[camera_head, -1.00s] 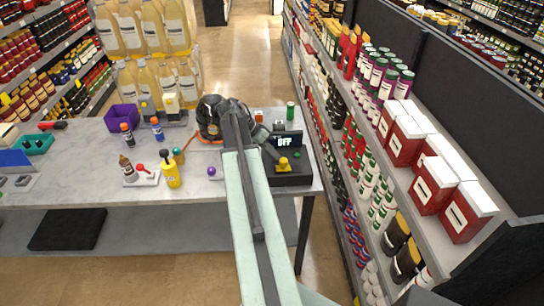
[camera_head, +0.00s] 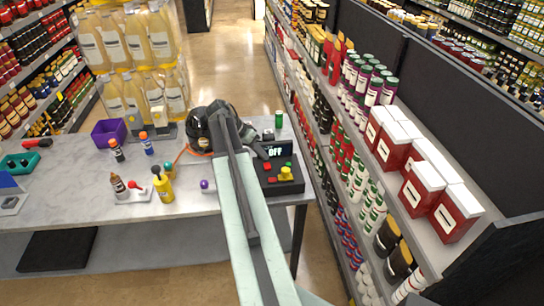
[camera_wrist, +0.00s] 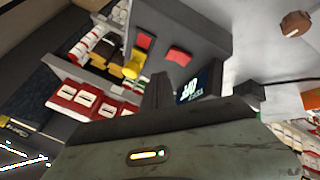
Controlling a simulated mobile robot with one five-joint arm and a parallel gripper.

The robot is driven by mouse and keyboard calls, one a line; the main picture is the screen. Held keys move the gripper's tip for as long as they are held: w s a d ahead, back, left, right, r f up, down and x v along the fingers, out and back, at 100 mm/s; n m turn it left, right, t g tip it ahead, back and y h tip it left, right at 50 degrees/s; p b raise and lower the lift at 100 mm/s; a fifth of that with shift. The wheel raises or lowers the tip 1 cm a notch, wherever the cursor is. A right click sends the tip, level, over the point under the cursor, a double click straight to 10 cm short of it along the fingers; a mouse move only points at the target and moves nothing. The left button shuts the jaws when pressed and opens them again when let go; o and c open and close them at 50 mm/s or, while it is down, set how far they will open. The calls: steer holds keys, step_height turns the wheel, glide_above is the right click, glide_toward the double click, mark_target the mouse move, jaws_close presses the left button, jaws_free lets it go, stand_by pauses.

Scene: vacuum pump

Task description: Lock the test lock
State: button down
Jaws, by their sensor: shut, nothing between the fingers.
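A black control box (camera_head: 291,187) stands at the right end of the table, with a small screen (camera_head: 274,149) that reads OFF. On its top are a yellow knob (camera_head: 286,173) and red buttons. I cannot tell which part is the test lock. In the wrist view the box appears turned, with the yellow knob (camera_wrist: 131,66), red buttons (camera_wrist: 179,53) and the lit screen (camera_wrist: 195,86). My gripper (camera_head: 263,153) is shut and empty, beside the screen at the box's left side. Its dark fingers (camera_wrist: 158,92) show in the wrist view, apart from the knob.
A dark round machine (camera_head: 199,130) with an orange cord stands left of my arm. A yellow bottle (camera_head: 165,187), a purple bin (camera_head: 109,132) and small bottles are on the table. A green can (camera_head: 279,119) stands behind the box. Stocked shelves (camera_head: 385,200) run close along the right.

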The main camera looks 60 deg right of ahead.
steer(key=p+v, duration=0.3)
steer(key=v, duration=0.3)
steer(key=shift+r, duration=0.15)
steer(key=shift+w, duration=0.1)
steer(key=w+a+f+n+t+b, duration=0.1)
steer(key=w+a+n, duration=0.1)
steer(key=w+a, duration=0.35)
steer(key=w+a+f+n+t+h, duration=0.1)
steer(key=w+a+f, duration=0.15)
steer(key=a, duration=0.65)
steer(key=w+a+n+b, duration=0.1)
steer(key=w+a+n, duration=0.1)
steer(key=w+a, duration=0.45)
steer(key=s+a+f+n+t+y, duration=0.1)
steer(key=a+n, duration=0.6)
steer(key=a, duration=0.7)
steer(key=s+a+f+n+t+y+b, duration=0.1)
steer(key=a+f+n+t+y, duration=0.2)
steer(key=a+n, duration=0.5)
steer(key=shift+a+f+n+y, duration=0.3)
steer(key=shift+a+f+y, duration=0.15)
steer(key=shift+a, duration=3.3)
